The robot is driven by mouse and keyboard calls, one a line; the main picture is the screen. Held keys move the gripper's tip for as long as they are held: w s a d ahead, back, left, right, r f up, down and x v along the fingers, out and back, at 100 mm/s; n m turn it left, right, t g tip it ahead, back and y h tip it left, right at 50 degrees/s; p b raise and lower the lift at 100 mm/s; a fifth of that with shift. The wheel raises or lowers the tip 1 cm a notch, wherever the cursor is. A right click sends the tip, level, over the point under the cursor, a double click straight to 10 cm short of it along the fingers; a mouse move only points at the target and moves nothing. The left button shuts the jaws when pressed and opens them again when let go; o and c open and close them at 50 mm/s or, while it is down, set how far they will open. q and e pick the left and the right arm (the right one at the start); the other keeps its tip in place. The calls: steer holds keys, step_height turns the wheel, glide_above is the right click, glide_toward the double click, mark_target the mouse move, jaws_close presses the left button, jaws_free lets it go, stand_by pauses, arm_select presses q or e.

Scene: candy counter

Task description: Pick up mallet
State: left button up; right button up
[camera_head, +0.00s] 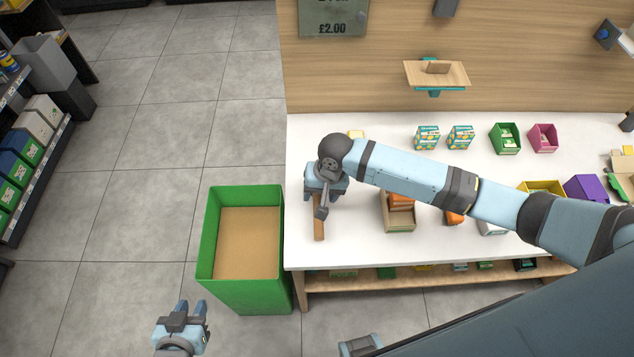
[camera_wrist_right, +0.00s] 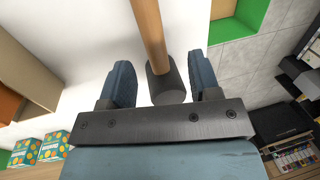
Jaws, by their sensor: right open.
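The mallet has a wooden handle (camera_head: 319,230) that lies near the counter's left edge, pointing to the front. In the right wrist view its dark grey head (camera_wrist_right: 167,86) is between my right gripper's fingers, with the handle running away to the top. My right gripper (camera_head: 324,194) is over the mallet and open. Its fingers (camera_wrist_right: 160,66) stand apart, with a gap visible on each side of the head. In the head view the gripper partly hides the mallet. My left gripper (camera_head: 192,307) is open and empty, low over the floor, away from the counter.
A green bin (camera_head: 207,235) with a tan inside stands against the counter's left side. On the white counter (camera_head: 360,255) are a tan box (camera_head: 398,224) with orange items, patterned cartons (camera_head: 427,138), and green (camera_head: 505,139) and pink (camera_head: 543,138) boxes. Shelves stand far left.

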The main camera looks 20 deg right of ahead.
steer(key=shift+a+f+p, duration=0.15)
steer(key=shift+f+p, duration=0.05)
steer(key=shift+f, duration=1.35)
steer(key=shift+a+f+p, duration=0.15)
steer(key=shift+f, duration=1.35)
steer(key=c, duration=1)
steer(key=shift+r, duration=0.1)
